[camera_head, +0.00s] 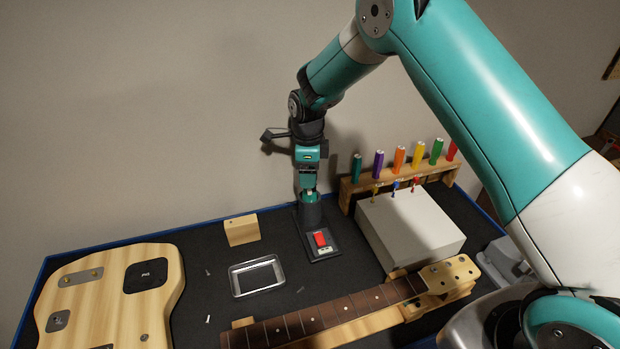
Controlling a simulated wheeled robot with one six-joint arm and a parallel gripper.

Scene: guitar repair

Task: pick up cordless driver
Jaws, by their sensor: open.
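The cordless driver seems to be the small teal-and-grey upright body (309,183), standing in a dark round holder (311,214) on a black base with a red switch. My gripper (307,172) points straight down right over it, at the end of my teal arm. The jaws are open. The fingers are small and dark here, and I cannot tell whether they touch the driver. The gripper hides the driver's upper part.
A wooden rack (396,179) of several coloured-handled tools stands behind a pale box (410,226) to the right. A metal tray (257,277), guitar body (110,294) and guitar neck (325,313) lie in front. A wooden block (242,230) stands left of the holder.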

